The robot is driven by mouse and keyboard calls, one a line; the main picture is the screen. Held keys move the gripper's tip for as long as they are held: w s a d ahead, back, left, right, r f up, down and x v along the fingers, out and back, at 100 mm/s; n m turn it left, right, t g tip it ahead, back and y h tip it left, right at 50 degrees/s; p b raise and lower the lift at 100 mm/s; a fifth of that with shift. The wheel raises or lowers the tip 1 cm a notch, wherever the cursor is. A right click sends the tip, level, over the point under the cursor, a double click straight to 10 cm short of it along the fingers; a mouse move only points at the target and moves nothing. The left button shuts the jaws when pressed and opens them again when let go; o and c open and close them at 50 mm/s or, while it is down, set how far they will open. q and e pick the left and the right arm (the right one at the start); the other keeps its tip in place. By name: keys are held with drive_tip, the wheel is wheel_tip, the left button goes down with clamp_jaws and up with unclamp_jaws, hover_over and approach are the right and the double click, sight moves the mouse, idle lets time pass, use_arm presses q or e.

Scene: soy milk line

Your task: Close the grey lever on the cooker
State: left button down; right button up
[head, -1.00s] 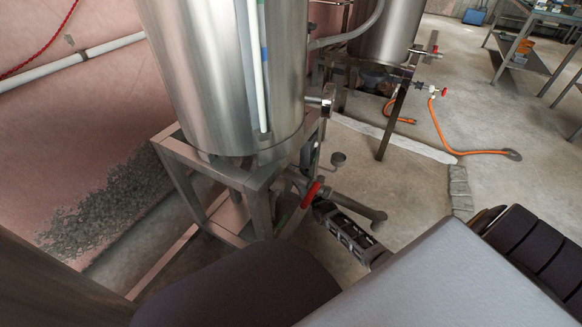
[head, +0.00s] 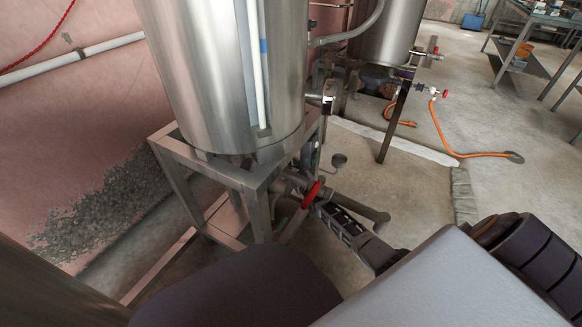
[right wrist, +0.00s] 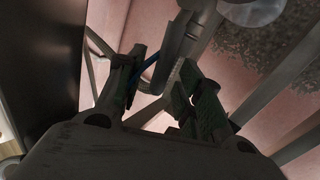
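The cooker (head: 215,70) is a tall steel tank on a square metal frame. A pipe with a valve leaves its base, and a red handle (head: 312,195) shows there. I cannot clearly make out a grey lever; a small grey fitting (head: 328,98) sits on the tank's right side. My right gripper (head: 322,208) is low, right beside the red handle and the outlet pipe; I cannot tell whether they touch. In the right wrist view my right gripper (right wrist: 164,82) has its fingers apart, with a grey pipe (right wrist: 176,40) just beyond them. My left gripper is out of view.
The cooker's frame (head: 255,190) stands close left of my right gripper. A second steel tank (head: 385,30) stands behind, with an orange hose (head: 442,130) on the floor. A metal shelf (head: 525,50) is at the far right. Open concrete floor lies between.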

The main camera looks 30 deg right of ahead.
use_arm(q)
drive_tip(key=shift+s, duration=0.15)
use_arm(e)
drive_tip(key=shift+c, duration=1)
clamp_jaws()
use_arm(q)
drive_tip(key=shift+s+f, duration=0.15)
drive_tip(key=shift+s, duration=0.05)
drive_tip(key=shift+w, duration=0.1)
